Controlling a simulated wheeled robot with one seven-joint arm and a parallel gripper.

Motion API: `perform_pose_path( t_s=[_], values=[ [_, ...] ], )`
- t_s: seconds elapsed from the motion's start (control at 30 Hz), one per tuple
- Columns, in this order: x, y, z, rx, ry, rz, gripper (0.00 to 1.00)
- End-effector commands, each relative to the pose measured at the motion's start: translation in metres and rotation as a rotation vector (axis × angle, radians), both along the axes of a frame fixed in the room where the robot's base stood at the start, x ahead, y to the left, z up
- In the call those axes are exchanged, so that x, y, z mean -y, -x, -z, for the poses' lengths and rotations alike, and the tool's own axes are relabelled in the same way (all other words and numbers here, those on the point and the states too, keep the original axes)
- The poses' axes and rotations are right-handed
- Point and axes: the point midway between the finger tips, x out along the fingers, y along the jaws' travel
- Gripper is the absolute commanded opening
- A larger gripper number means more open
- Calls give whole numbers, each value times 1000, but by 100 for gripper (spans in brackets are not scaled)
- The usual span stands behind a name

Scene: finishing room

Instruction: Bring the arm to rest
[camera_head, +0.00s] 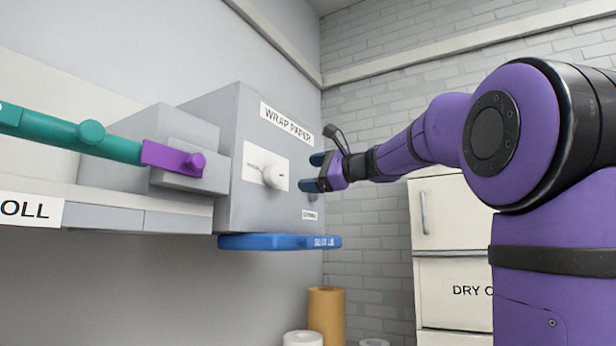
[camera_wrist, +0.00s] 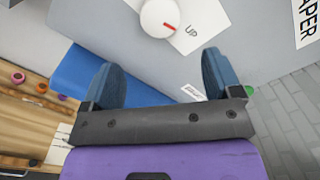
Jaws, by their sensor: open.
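My purple arm reaches in from the right of the head view. My gripper (camera_head: 318,172) is at its end, beside the grey WRAP PAPER box (camera_head: 235,185). In the wrist view my gripper (camera_wrist: 162,85) shows two blue fingers spread wide apart with nothing between them. A white round knob (camera_wrist: 163,17) with a red mark lies beyond the fingers, on a white plate with the word UP. The knob also shows in the head view (camera_head: 273,176), left of the gripper and apart from it.
A blue slab (camera_head: 280,242) juts out under the box. A teal bar (camera_head: 75,133) with a purple end block (camera_head: 172,159) is at left. White DRY drawers (camera_head: 455,270) stand below the arm. A tan roll (camera_head: 326,312) and white rolls (camera_head: 303,338) stand low down.

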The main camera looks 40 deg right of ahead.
Motion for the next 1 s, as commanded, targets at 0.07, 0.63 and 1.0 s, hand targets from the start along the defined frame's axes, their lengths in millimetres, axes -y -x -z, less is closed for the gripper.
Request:
perform_pose_path(
  t_s=[0.07, 0.63, 1.0],
  values=[
    [0, 0, 0, 0, 0, 0, 84],
    [-95, 43, 110, -183, 443, -170, 84],
    [-189, 165, 296, -313, 1315, -603, 84]
  ],
)
